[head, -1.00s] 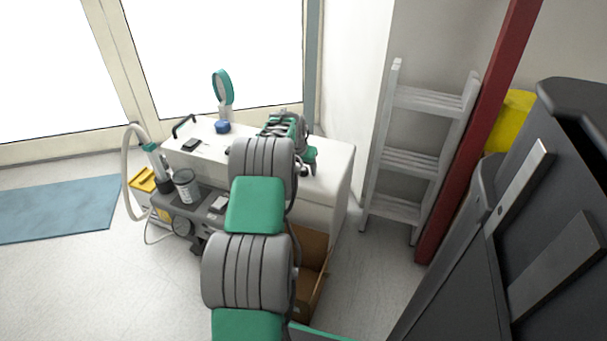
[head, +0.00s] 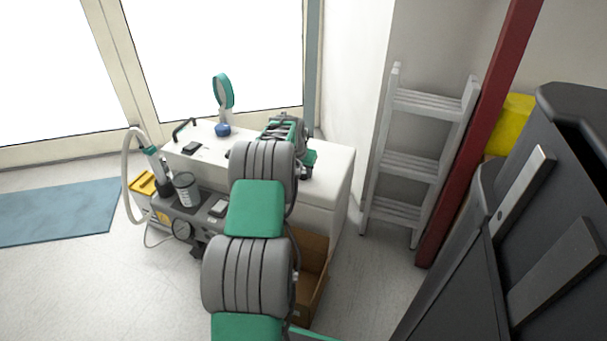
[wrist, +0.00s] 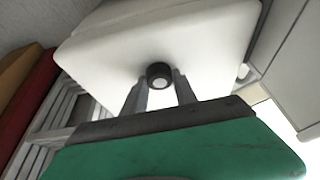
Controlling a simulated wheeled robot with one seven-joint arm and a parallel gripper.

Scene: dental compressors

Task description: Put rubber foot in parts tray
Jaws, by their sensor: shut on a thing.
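The rubber foot (wrist: 158,69) is a small black ring with a pale centre. In the wrist view it sits between the tips of my gripper (wrist: 160,84), whose two grey fingers are shut on it. Beyond it is the white surface of the cabinet (wrist: 205,45); I cannot tell whether the foot touches it. In the head view my arm's end is over the right part of the white cabinet (head: 333,168), and the arm hides the fingers and the foot. I cannot make out a parts tray with certainty in either view.
A teal round-headed device (head: 223,92), a blue object (head: 222,130) and a dark flat item (head: 192,148) stand on the cabinet. A grey unit (head: 205,212) with a jar is at left. A cardboard box (head: 313,275) and a ladder (head: 410,165) are at right.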

